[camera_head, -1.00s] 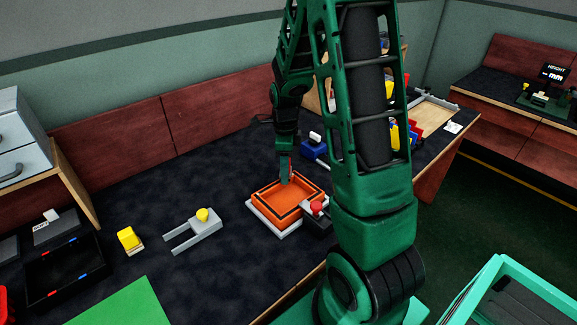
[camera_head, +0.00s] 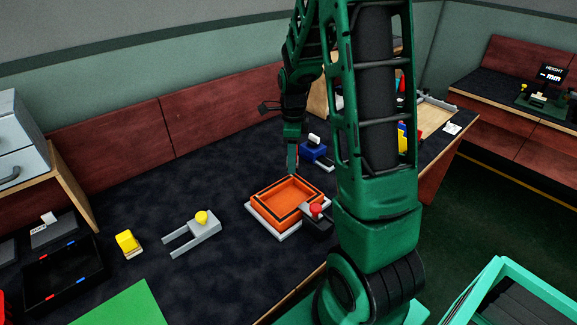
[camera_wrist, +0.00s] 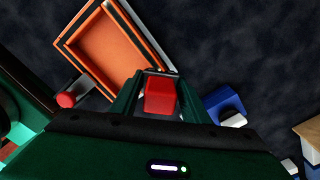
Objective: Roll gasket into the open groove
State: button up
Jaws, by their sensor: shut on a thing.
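An orange open box (camera_head: 262,208) sits on a light plate on the dark table. A dark line runs around its rim; I cannot tell whether this is the open groove or the gasket lying in it. The box also shows at upper left in the wrist view (camera_wrist: 88,28). My gripper (camera_head: 292,176) is just beyond the box's far corner, apart from it as far as I can tell. In the wrist view my gripper (camera_wrist: 155,76) is shut on a red block-like piece (camera_wrist: 160,96), perhaps a tool handle. The lower end of this piece is hidden.
A dark clamp with a red knob (camera_head: 316,208) stands at the box's near right side. A blue block with a white top (camera_head: 313,151) stands behind right. A grey fork-shaped fixture with a yellow knob (camera_head: 202,218) lies left.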

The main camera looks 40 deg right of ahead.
jog(key=shift+a+r, duration=0.1)
jog(key=shift+r, duration=2.25)
jog(key=shift+s, duration=0.1)
